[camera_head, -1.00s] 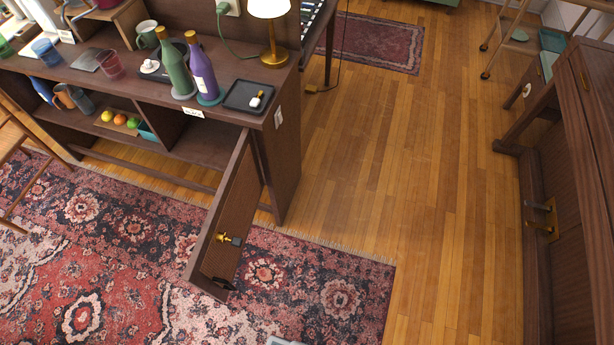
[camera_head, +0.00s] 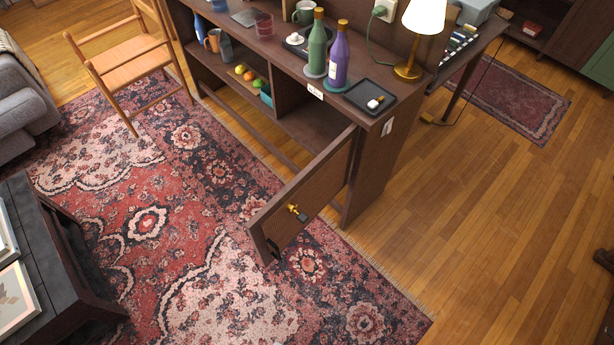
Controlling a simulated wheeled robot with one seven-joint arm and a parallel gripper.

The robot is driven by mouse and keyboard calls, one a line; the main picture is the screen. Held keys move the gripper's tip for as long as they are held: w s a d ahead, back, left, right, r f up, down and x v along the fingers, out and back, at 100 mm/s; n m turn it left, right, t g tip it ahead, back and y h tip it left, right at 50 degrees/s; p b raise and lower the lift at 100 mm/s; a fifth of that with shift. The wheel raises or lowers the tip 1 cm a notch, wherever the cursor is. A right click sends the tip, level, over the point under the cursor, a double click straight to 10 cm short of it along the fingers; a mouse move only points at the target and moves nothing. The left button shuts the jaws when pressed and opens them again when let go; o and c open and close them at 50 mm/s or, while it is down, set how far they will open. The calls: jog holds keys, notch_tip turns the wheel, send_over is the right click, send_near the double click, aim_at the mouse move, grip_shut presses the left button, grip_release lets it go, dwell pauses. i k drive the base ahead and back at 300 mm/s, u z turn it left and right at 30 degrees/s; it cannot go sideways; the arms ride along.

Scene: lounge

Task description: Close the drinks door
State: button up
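The drinks door (camera_head: 312,193) is a dark wooden panel hinged at the right end of the sideboard (camera_head: 372,175). It stands wide open and swings out over the rug, and the compartment behind it shows empty. A brass key or knob with a dark tag (camera_head: 297,212) is on its inner face, near the free edge. A dark fitting sits at the lower corner of that edge. My gripper is not in view.
On the sideboard top stand a green bottle (camera_head: 317,45), a purple bottle (camera_head: 339,54), a black tray (camera_head: 370,97) and a lit lamp (camera_head: 421,30). A wooden chair (camera_head: 125,65) and a dark low table (camera_head: 70,260) are at left. The wooden floor (camera_head: 490,200) at right is clear.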

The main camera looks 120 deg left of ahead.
aim_at(272, 229)
jog(key=u, duration=3.9)
jog(key=i, duration=1)
jog(key=k, duration=0.5)
jog(key=z, duration=1.3)
jog(key=k, duration=0.9)
jog(key=u, duration=1.45)
